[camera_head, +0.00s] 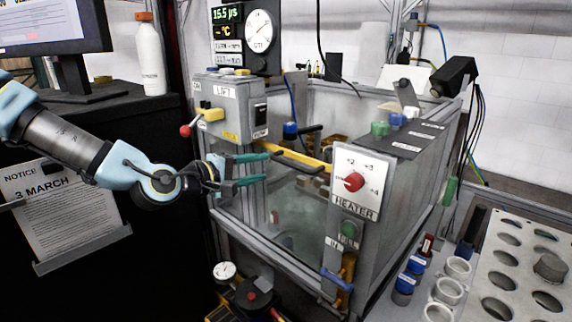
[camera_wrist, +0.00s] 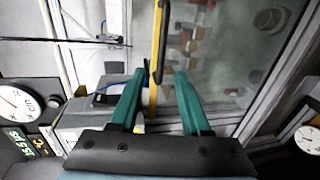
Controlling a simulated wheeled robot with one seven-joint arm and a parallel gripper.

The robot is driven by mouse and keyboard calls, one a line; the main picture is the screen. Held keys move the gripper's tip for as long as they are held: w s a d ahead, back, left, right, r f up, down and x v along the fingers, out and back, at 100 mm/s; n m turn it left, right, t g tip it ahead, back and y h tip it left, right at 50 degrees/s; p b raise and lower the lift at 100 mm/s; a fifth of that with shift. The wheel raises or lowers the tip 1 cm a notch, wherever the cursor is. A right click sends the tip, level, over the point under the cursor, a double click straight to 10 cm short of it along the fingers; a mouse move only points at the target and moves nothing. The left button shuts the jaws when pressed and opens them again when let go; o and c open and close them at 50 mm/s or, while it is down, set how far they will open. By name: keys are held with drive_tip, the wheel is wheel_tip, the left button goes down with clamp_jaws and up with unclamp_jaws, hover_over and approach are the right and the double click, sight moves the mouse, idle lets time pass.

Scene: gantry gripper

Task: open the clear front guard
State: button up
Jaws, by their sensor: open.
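The clear front guard (camera_head: 297,218) is a see-through panel on the front of the grey-framed enclosure, and it looks closed. A yellow bar (camera_head: 318,164) with a dark handle (camera_head: 297,162) runs along its top edge. My gripper (camera_head: 267,168) is open and empty, its teal fingers at the left part of this bar. In the wrist view, the yellow bar (camera_wrist: 155,75) appears between my fingertips (camera_wrist: 163,73), nearer the left one, and the dark handle (camera_wrist: 165,45) lies just beyond. I cannot tell whether either finger touches. The guard (camera_wrist: 225,60) fills the upper right there.
A LIFT box (camera_head: 228,108) with a red-knobbed lever stands left of the guard, close to my wrist. A HEATER panel (camera_head: 355,190) with a red knob stands at right. A holed rack (camera_head: 520,265) and small cups are at lower right.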

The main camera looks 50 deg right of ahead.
sight(284, 163)
drive_tip(key=d, duration=0.3)
drive_tip(key=d+f+p, duration=0.1)
drive_tip(key=d, duration=0.2)
drive_tip(key=d+f+p, duration=0.1)
drive_tip(key=d, duration=0.2)
drive_tip(key=shift+s+d+f, duration=0.1)
drive_tip(key=shift+s+d, duration=0.1)
drive_tip(key=shift+d, duration=0.2)
clamp_jaws()
idle(1.0)
